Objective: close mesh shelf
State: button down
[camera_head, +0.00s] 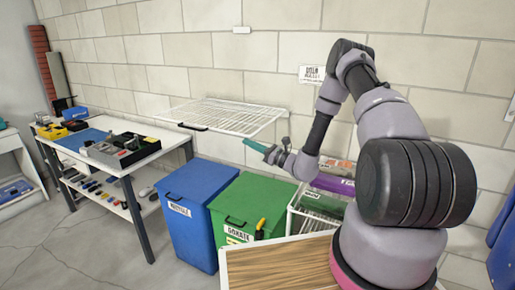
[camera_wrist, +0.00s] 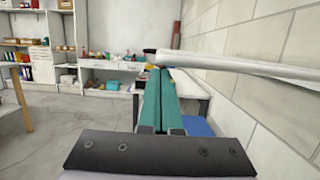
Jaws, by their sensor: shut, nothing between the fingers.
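The white wire mesh shelf (camera_head: 222,114) sticks out roughly level from the block wall, above the bins. A dark handle (camera_head: 192,127) is on its front left edge. My gripper (camera_head: 247,142) has teal fingers, shut and empty. In the camera_head view it is just below the shelf's right front corner, pointing left. In the wrist view my gripper (camera_wrist: 158,70) points ahead, and the shelf's pale edge (camera_wrist: 235,64) runs close above and to the right of the fingers. I cannot tell whether they touch.
A blue bin (camera_head: 190,205) and a green bin (camera_head: 236,200) stand below the shelf. A white workbench (camera_head: 143,150) with tools is at the left. A crate (camera_head: 296,215) with files stands beside the green bin. A wooden-topped surface (camera_head: 280,265) is in front.

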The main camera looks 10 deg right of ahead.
jog(key=shift+w+a, duration=0.1)
jog(key=shift+a, duration=0.05)
jog(key=shift+r, duration=0.1)
jog(key=shift+r, duration=0.5)
jog(key=w+d+r+m+t+h, duration=0.1)
jog(key=w+r+m, duration=0.15)
jog(key=r, duration=0.55)
jog(key=w+d+r+m+h, duration=0.15)
jog(key=r+m, duration=0.25)
jog(key=r, duration=0.4)
jog(key=w+d+r+m+t, duration=0.1)
jog(key=w+d+r+m, duration=0.15)
jog(key=r, duration=0.55)
jog(key=w+d+r+m+h, duration=0.2)
jog(key=w+d+r+m, duration=0.7)
jog(key=w+d+r, duration=0.5)
jog(key=shift+w+d+r, duration=0.2)
jog(key=shift+w+r, duration=0.35)
jog(key=shift+w, duration=1.55)
jog(key=shift+h, duration=0.25)
